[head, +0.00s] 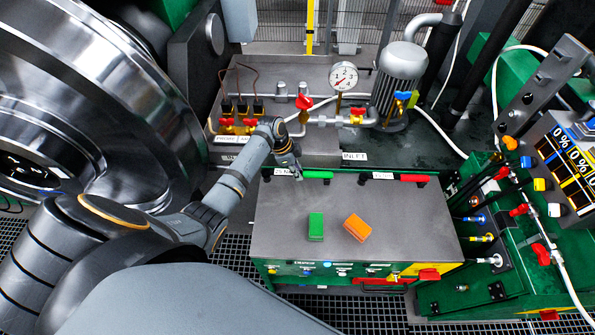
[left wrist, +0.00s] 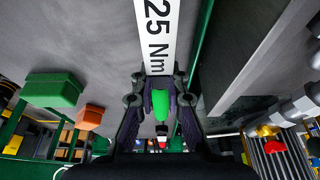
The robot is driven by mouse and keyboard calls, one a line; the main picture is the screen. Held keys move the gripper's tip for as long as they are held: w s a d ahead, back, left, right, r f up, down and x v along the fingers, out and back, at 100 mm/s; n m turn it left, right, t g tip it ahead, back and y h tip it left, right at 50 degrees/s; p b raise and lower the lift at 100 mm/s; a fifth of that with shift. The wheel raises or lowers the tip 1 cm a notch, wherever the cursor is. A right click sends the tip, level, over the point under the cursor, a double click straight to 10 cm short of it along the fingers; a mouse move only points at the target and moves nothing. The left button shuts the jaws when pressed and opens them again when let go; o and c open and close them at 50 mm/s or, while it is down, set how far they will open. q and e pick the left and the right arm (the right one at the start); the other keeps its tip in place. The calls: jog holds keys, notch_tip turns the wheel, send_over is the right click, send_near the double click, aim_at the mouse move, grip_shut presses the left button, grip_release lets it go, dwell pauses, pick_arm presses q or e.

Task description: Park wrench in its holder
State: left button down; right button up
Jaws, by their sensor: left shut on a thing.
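My left gripper (head: 294,172) is at the back edge of the grey bench top (head: 285,222), beside a white label. The green-handled wrench (head: 317,175) reaches out to the right from the fingers, along that edge. In the left wrist view the fingers (left wrist: 160,100) are closed around the green wrench (left wrist: 160,104), with the "25 Nm" label (left wrist: 158,35) just beyond. A red-handled wrench (head: 415,178) lies farther right along the same edge, beside another label (head: 382,175). The holder under the green wrench is mostly hidden, so I cannot tell whether the wrench is seated. My right gripper is out of view.
A green block (head: 316,226) and an orange block (head: 357,227) sit on the bench top. Behind stand a pressure gauge (head: 342,77), red valves and a grey motor (head: 401,75). A large steel wheel (head: 110,90) fills the left. The bench top's right part is clear.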

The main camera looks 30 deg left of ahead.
pick_arm(q)
jog(key=c, duration=1.3)
grip_release()
jog(key=v, duration=1.2)
